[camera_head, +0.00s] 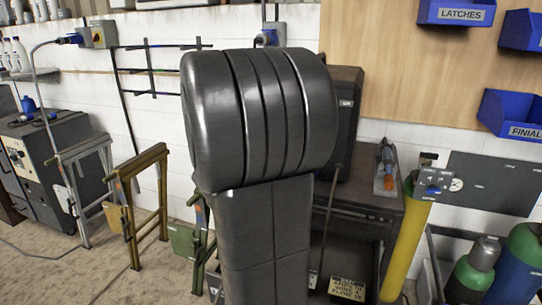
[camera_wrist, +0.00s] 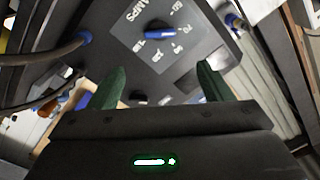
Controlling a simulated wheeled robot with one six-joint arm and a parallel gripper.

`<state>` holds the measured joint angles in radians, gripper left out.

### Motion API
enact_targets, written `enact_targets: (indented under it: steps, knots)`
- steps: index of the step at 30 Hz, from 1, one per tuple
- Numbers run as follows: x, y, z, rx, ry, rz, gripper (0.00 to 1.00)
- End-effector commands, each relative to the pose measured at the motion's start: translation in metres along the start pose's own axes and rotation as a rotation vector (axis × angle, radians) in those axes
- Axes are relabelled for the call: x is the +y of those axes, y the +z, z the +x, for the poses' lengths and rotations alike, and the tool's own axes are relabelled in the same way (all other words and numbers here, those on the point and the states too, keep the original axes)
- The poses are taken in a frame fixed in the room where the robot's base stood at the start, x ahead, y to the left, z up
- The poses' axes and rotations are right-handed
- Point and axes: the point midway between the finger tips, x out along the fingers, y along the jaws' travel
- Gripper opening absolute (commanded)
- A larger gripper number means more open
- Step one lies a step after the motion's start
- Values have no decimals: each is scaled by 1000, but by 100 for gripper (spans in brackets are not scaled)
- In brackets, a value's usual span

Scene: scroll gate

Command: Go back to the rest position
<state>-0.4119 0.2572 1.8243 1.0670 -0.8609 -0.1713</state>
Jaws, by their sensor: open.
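My gripper (camera_wrist: 161,78) shows in the wrist view with its two dark green fingers apart. I see nothing between them but a dark machine panel (camera_wrist: 185,25) beyond. The panel bears knobs, a blue handle and white lettering, and looks tilted in the picture. I cannot tell how far the fingertips are from it. In the head view my own dark arm link fills the middle, and my gripper does not show there.
A grey machine (camera_head: 50,165) with knobs stands at the left, beside a yellow metal stand (camera_head: 137,205). A dark bench (camera_head: 375,205), a yellow cylinder (camera_head: 404,245) and green cylinders (camera_head: 472,280) stand at the right. Blue bins (camera_head: 510,118) hang on the wall. A cable (camera_wrist: 45,55) crosses the wrist view's left.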

Motion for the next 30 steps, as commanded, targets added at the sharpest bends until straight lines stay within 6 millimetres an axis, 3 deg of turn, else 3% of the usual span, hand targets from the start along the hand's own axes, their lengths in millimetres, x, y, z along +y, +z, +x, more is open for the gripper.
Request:
enact_targets:
  steps: [14, 20, 30]
  knots:
    - [0, 0, 3, 1, 2, 0, 73]
    - [1, 0, 31, 2, 4, 0, 73]
    - [0, 0, 98, 0, 3, 0, 73]
